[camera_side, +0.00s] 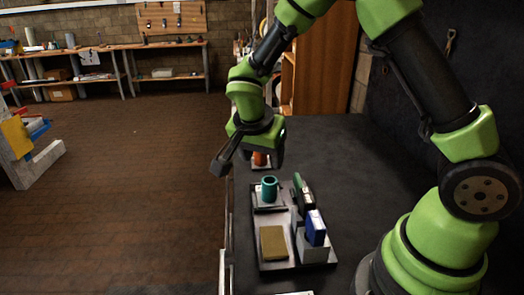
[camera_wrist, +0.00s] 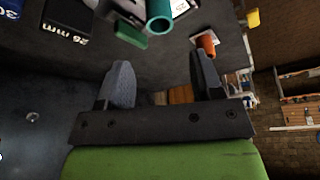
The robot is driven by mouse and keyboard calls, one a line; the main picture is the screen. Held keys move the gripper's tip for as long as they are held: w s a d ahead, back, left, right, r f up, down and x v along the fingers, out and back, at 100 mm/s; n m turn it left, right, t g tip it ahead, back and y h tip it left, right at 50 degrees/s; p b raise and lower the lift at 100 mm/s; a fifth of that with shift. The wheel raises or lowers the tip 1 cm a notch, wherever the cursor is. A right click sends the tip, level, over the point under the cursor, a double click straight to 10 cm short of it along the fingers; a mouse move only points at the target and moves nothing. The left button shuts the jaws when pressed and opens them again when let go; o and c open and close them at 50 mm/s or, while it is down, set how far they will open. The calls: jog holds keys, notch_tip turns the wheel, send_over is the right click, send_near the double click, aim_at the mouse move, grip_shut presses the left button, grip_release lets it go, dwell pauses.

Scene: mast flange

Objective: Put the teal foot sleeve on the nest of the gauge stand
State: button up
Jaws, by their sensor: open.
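The teal foot sleeve (camera_side: 269,190) stands upright, its open end up, on a pale pad at the far left of a dark-edged tray (camera_side: 279,266). In the wrist view the sleeve (camera_wrist: 159,17) shows at the top edge, partly cut off, beyond my fingers. My gripper (camera_wrist: 163,80) is open and empty, its two fingers wide apart. In the side view my gripper (camera_side: 262,156) hangs above and behind the sleeve, apart from it. An orange piece (camera_side: 260,159) is partly hidden by my gripper; it also shows in the wrist view (camera_wrist: 207,42). I cannot tell which part is the gauge stand's nest.
The tray also holds a blue block (camera_side: 315,228), a dark green block (camera_side: 302,194) and a flat yellow-brown block (camera_side: 273,242). The dark tabletop (camera_side: 345,160) right of the tray is clear.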

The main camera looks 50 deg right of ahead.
jog(key=s+a+r+n+t+y, duration=0.2)
jog(key=s+r+n, duration=0.3)
jog(key=s+r, duration=0.3)
jog(key=s+a+r+n+t+y, duration=0.3)
jog(key=s+r+n, duration=0.3)
jog(key=s+r, duration=0.2)
jog(key=shift+s+t+y, duration=0.5)
jog(key=shift+s+y, duration=0.2)
jog(key=shift+s, duration=0.25)
